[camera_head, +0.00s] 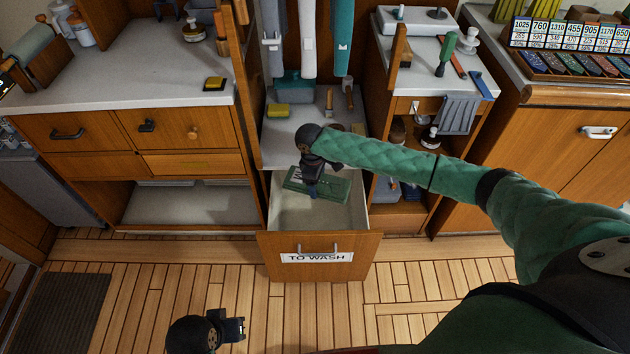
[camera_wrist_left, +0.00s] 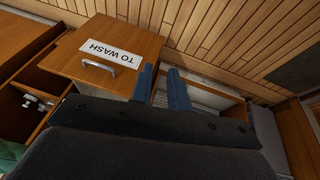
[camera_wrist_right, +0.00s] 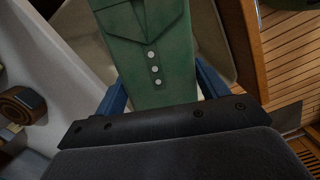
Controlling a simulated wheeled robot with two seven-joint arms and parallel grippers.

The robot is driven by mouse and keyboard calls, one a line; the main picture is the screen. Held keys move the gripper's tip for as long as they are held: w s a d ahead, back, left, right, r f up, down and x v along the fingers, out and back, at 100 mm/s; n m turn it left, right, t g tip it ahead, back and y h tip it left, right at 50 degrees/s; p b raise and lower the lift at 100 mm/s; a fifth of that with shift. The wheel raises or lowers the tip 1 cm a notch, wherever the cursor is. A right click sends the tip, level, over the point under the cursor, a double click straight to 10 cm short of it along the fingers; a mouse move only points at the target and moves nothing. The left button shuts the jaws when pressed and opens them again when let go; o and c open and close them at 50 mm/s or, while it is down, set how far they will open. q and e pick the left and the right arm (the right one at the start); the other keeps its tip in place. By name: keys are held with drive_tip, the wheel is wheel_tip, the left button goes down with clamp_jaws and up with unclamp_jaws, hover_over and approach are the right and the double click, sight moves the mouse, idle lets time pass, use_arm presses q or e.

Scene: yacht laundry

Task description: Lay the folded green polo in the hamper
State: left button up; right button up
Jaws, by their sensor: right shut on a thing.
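The folded green polo (camera_head: 331,187) is held by my right gripper (camera_head: 313,186) over the open drawer marked TO WASH (camera_head: 318,257), the hamper. In the right wrist view the polo (camera_wrist_right: 150,60) shows its collar and white buttons, between the two blue fingers (camera_wrist_right: 155,90). The polo looks flat; whether it touches the drawer floor I cannot tell. The pale inside of the drawer (camera_head: 290,215) shows in front of the polo. My left gripper (camera_head: 236,328) is empty, low in front of the cabinets, with its fingers apart in the left wrist view (camera_wrist_left: 162,78).
Above the drawer is a shelf with a yellow sponge (camera_head: 278,110) and a teal container (camera_head: 293,86). Wooden posts flank it. Counters stand left (camera_head: 130,75) and right. A grey cloth (camera_head: 459,113) hangs on the right. The plank floor in front of the drawer is clear.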

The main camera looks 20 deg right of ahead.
use_arm(q)
drive_tip(key=shift+h, duration=0.4)
drive_tip(key=d+f+b, duration=0.2)
drive_tip(key=d+f, duration=0.1)
drive_tip(key=f, duration=0.1)
drive_tip(key=shift+d, duration=0.15)
use_arm(e)
wheel_tip(320, 180, down, 6)
drive_tip(key=w+n, duration=0.1)
drive_tip(key=n, duration=0.2)
drive_tip(key=shift+d+n, duration=0.4)
drive_tip(key=shift+d, duration=0.05)
drive_tip(key=shift+w, duration=0.1)
